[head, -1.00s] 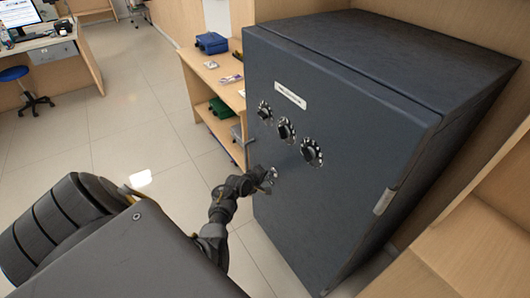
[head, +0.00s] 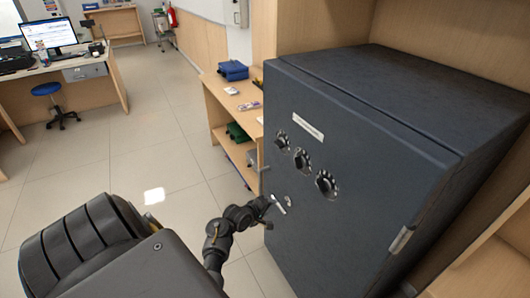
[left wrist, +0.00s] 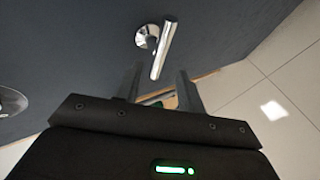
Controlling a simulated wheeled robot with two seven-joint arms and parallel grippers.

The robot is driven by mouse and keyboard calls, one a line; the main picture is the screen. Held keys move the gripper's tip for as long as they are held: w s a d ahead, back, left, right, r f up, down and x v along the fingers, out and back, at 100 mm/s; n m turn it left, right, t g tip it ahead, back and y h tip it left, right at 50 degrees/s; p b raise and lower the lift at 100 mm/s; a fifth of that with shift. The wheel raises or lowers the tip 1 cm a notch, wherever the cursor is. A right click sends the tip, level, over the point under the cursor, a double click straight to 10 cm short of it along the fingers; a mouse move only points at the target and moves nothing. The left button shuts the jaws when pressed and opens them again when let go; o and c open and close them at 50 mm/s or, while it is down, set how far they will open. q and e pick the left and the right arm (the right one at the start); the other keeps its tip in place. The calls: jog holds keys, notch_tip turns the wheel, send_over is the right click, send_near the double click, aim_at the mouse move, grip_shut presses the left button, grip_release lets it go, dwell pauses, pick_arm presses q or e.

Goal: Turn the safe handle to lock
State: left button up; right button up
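The dark grey safe (head: 350,150) stands upright with its door shut. Its silver lever handle (head: 278,204) is low on the door front, below the dials. In the left wrist view the handle (left wrist: 164,48) is a shiny bar on a round base, tilted slightly from vertical. My left gripper (head: 265,205) is close in front of the handle in the head view. In the left wrist view the left gripper (left wrist: 158,78) has its fingers apart, with the bar's lower end showing between them. I cannot tell whether it touches them. My right gripper is not in view.
Three black dials (head: 302,160) and a white label (head: 308,127) are on the safe door. A wooden shelf unit (head: 225,105) with blue and green items stands left of the safe. A blue stool (head: 55,103) is at the far left. The tiled floor between is clear.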

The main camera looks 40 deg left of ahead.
pick_arm(q)
jog(key=shift+v, duration=1.55)
jog(key=s+d+f+m+g, duration=0.1)
jog(key=s+d+f+m, duration=0.25)
jog(key=f, duration=0.45)
jog(key=s+d+f+m+g+h, duration=0.1)
jog(key=s+d+f+m+g, duration=0.1)
jog(key=d+f+m, duration=0.35)
jog(key=s+d+f+m+g, duration=0.1)
jog(key=s+d+f+m, duration=0.2)
jog(key=f, duration=0.6)
jog(key=s+d+f+m+g, duration=0.2)
jog(key=s+f, duration=0.2)
jog(key=s, duration=0.8)
jog(key=s+d+f+m+g, duration=0.2)
jog(key=s+f, duration=0.3)
jog(key=s, duration=0.6)
jog(key=s+d+f+m+g, duration=0.2)
jog(key=s+f+m, duration=0.1)
jog(key=s, duration=0.9)
jog(key=shift+s+f+g, duration=0.3)
jog(key=shift+s+f, duration=0.05)
jog(key=shift+f, duration=0.45)
